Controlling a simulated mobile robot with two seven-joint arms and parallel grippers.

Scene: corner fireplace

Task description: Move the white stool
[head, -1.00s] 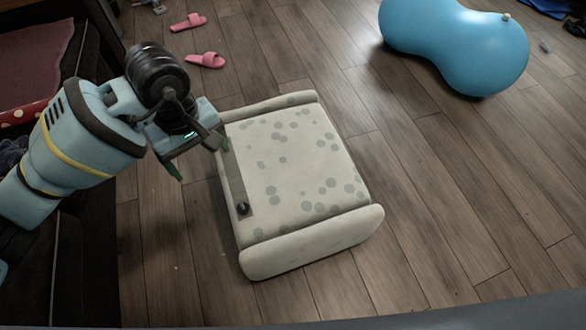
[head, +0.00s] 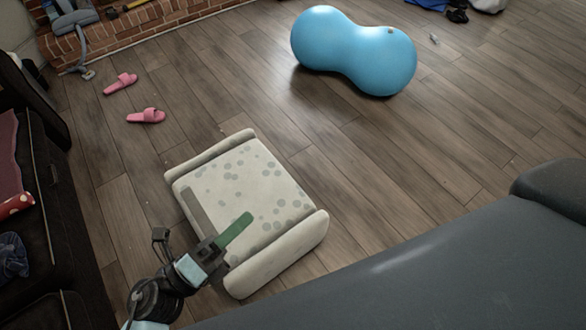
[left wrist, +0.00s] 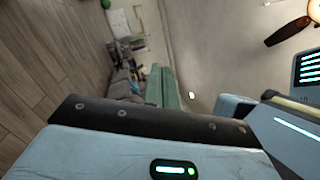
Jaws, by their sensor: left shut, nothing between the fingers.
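The white stool (head: 272,183) is a low padded block with grey spots, and raised rolls run along its far and near ends. It stands on the wood floor, left of centre in the head view. My left gripper (head: 236,231) comes in from the lower left, and its green fingers overlap the near left part of the stool's top. The fingers are shut together with nothing between them. I cannot tell whether they touch the stool. The left wrist view shows the green fingers (left wrist: 165,88) together, without the stool. My right gripper is not in view.
A blue peanut-shaped ball (head: 350,55) lies on the floor behind the stool. Pink slippers (head: 146,116) lie to its far left. A dark sofa (head: 62,215) lines the left edge. A brick hearth (head: 125,28) is at the back. Floor right of the stool is clear.

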